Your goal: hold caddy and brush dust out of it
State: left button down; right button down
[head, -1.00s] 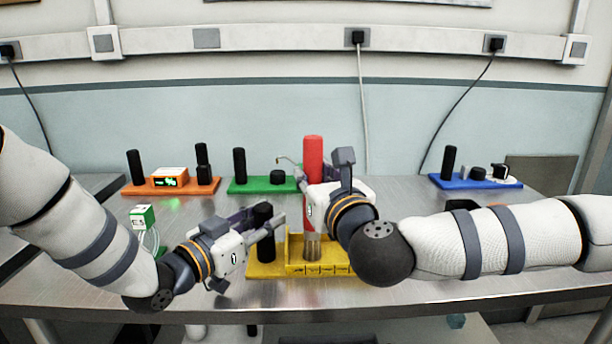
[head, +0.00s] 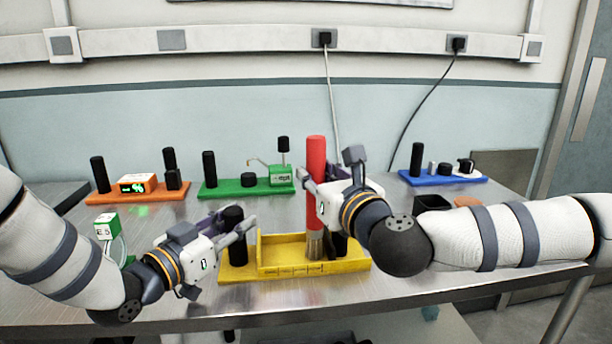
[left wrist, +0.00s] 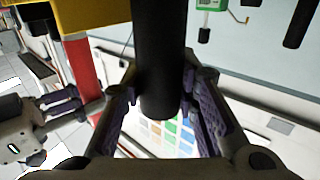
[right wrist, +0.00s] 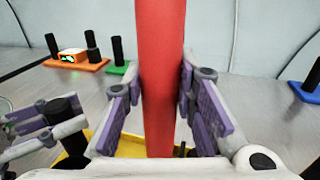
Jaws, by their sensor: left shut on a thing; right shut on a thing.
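The yellow caddy (head: 290,269) is a shallow tray on the table with a black upright post (head: 233,246) at its left end. My left gripper (head: 236,226) is shut on that post, which also shows between its fingers in the left wrist view (left wrist: 160,75). My right gripper (head: 318,190) is shut on the red handle (head: 316,155) of a brush held upright. The handle also fills the middle of the right wrist view (right wrist: 160,75). The brush's tan bristles (head: 315,246) are down at the tray's right part; whether they touch its floor is unclear. No dust can be made out.
Behind stand an orange module (head: 130,195), a green module (head: 230,188) and a blue module (head: 445,179). A small green-and-white box (head: 105,226) stands left. A black open container (head: 432,202) is beside my right arm. The table's front edge lies close before the caddy.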

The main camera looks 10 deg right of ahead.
aim_at(317, 137)
notch_tip(317, 137, up, 7)
jog(key=shift+r, duration=0.1)
dwell(0.6)
dwell(0.6)
pick_arm(q)
jog(key=c, duration=1.1)
grip_release()
jog(key=shift+r, duration=3.75)
